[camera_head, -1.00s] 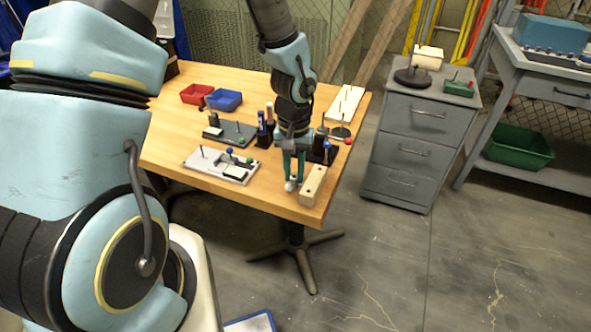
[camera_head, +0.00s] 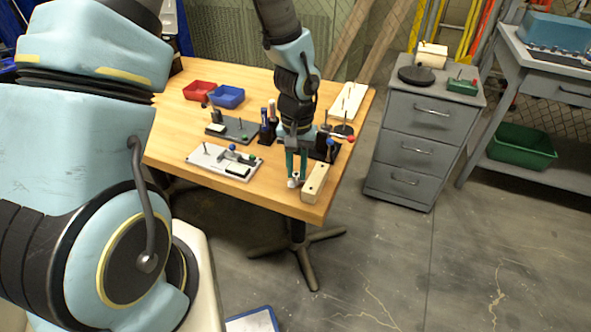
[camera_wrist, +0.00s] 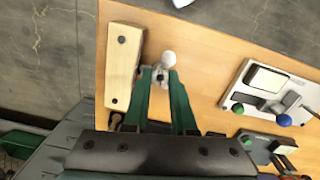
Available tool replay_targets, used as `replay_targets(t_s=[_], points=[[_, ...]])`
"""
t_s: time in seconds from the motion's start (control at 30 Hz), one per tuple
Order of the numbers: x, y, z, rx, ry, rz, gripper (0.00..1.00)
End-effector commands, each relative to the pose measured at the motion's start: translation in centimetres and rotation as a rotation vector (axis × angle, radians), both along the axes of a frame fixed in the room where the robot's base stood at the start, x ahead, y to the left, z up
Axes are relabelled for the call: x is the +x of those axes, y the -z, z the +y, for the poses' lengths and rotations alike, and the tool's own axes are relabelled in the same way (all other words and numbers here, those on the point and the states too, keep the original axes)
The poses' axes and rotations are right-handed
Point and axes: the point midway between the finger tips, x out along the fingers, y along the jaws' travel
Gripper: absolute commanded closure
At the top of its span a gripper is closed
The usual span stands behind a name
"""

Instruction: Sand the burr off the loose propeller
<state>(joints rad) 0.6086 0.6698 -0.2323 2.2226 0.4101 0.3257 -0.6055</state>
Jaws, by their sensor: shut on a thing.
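My gripper (camera_wrist: 161,78) points down over the near right corner of the wooden table, its green fingers shut on a small grey-white piece (camera_wrist: 168,60) with a rounded white end. It also shows in the head view (camera_head: 293,182), low by the tabletop; I cannot tell whether it touches. I cannot tell whether this piece is the propeller or part of it. A pale wooden block (camera_wrist: 123,66) with dark round spots lies beside the fingers, apart from them; it also shows in the head view (camera_head: 315,183). I cannot pick out a burr.
A white fixture board (camera_head: 212,164) and a grey one (camera_head: 243,126) lie left of my gripper. A black holder (camera_head: 327,151) stands close behind it. Red (camera_head: 199,91) and blue (camera_head: 228,96) bins sit farther back. The table edge is close in front.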

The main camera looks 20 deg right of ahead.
Motion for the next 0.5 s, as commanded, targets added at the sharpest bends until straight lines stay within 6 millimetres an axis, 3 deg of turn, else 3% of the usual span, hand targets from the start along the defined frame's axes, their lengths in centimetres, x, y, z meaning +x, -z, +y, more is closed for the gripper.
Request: replay_targets(t_s=[0.5], points=[[0.92, 0.01, -0.97, 0.0, 0.001, 0.0, 1.0]])
